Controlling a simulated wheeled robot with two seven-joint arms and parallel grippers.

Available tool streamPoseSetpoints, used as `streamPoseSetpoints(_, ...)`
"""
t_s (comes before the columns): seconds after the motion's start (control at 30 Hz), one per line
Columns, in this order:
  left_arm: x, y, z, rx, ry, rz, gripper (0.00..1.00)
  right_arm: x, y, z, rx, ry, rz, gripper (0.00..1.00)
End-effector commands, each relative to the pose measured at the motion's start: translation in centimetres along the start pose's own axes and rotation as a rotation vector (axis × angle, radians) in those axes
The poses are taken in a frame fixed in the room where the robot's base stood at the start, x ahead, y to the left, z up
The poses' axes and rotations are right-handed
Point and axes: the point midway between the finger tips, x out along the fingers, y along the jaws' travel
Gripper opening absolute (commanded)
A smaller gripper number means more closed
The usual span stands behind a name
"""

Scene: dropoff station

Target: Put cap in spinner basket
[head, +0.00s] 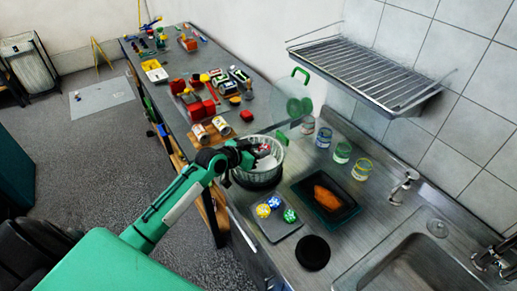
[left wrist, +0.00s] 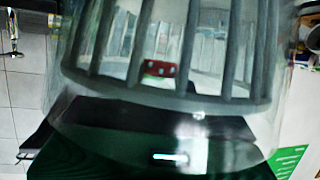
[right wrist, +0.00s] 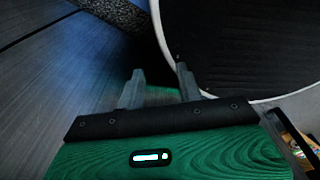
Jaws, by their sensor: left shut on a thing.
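The spinner basket (head: 270,165), pale and slatted, stands on the counter beside the table's end. Its bars (left wrist: 185,50) fill the left wrist view close up. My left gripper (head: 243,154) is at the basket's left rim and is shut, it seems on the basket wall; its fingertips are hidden. A small red thing with pale dots (left wrist: 158,68) shows through the bars. It appears as a red and white patch inside the basket in the head view. I cannot pick out the cap with certainty. My right gripper (right wrist: 160,88) is open and empty beside a pale-rimmed dark round thing.
Several glasses (head: 342,152) stand behind. The sink (head: 410,265) is at the right. Toys crowd the table.

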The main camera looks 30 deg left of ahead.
Motion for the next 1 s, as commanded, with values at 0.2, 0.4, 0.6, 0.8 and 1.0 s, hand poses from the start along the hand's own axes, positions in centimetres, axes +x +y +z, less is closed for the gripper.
streamPoseSetpoints(0.2,0.1,0.1,0.5,0.001,-0.007,0.001,0.49,0.1,0.0,0.1,0.000,-0.001,0.000,0.36)
streamPoseSetpoints(0.4,0.1,0.1,0.6,0.001,-0.009,0.002,0.57,0.1,0.0,0.1,0.000,-0.001,0.000,0.36)
streamPoseSetpoints(0.6,0.0,0.2,0.3,0.001,-0.010,0.003,0.57,-0.2,0.0,0.0,-0.001,-0.001,0.000,0.36)
streamPoseSetpoints(0.8,-1.9,0.1,-0.3,0.004,-0.009,0.001,0.57,0.0,-0.3,0.0,0.000,0.000,-0.003,0.36)
streamPoseSetpoints(1.0,-6.1,0.1,-0.4,0.006,-0.007,0.001,0.57,1.1,-0.4,0.1,0.001,0.000,-0.004,0.36)
